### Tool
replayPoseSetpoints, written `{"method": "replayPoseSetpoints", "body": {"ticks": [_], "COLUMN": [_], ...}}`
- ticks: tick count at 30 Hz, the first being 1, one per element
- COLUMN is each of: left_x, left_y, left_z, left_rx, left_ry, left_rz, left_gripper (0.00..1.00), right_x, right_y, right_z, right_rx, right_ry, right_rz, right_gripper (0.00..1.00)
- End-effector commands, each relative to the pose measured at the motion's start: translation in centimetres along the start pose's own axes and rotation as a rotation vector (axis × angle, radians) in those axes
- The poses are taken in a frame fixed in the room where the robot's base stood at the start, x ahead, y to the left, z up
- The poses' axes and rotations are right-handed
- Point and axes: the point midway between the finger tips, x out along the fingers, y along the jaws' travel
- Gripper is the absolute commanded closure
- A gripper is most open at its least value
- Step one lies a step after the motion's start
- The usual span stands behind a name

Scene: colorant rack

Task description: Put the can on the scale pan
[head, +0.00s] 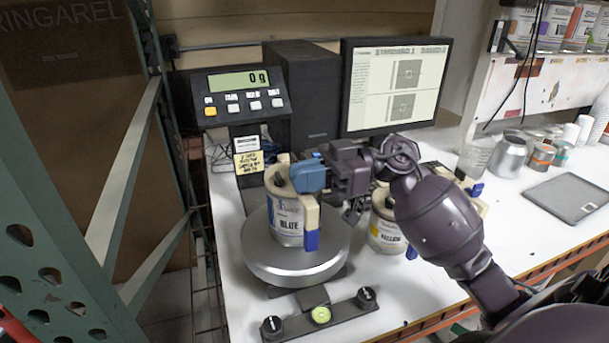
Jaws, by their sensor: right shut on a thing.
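A white can labelled BLUE (285,218) is upright over the round silver scale pan (262,257). My right gripper (293,205) is shut on this can, with pale, blue-tipped fingers on either side of it. I cannot tell whether the can's base touches the pan. The scale display (238,82) reads 0 g.
A can labelled YELLOW (384,235) stands right of the pan, partly behind my right arm. Pale pieces with blue ends show beside it. A monitor (396,88) stands behind. A dark flat tray (566,198) and small containers lie at right.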

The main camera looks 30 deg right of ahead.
Motion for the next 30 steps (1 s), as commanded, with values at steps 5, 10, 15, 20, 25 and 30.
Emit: {"method": "replayPoseSetpoints", "body": {"ticks": [5,10,15,20,25,30], "left_x": [-0.1,-0.2,-0.3,-0.3,-0.1,0.1], "left_y": [0.0,0.0,-0.1,-0.1,0.0,0.0], "left_z": [0.0,0.2,0.4,0.6,0.7,0.9], "left_rx": [0.0,-0.001,-0.001,-0.001,-0.001,-0.001], "left_ry": [-0.001,-0.005,-0.009,-0.01,-0.01,-0.01], "left_rz": [0.0,-0.001,-0.002,-0.002,-0.001,-0.001], "left_gripper": [1.0,1.0,1.0,1.0,1.0,1.0], "right_x": [0.0,0.0,0.0,-0.3,-2.7,-6.1], "right_y": [0.0,0.0,0.0,0.0,0.0,0.0], "right_z": [0.2,0.2,0.2,0.0,0.1,0.1], "right_rx": [0.0,0.0,0.0,0.0,0.002,0.003], "right_ry": [0.0,0.0,0.0,-0.001,-0.005,-0.005], "right_rz": [0.0,0.0,-0.001,0.001,0.002,0.002], "right_gripper": [0.83,0.65,0.65,0.65,0.65,0.65]}}
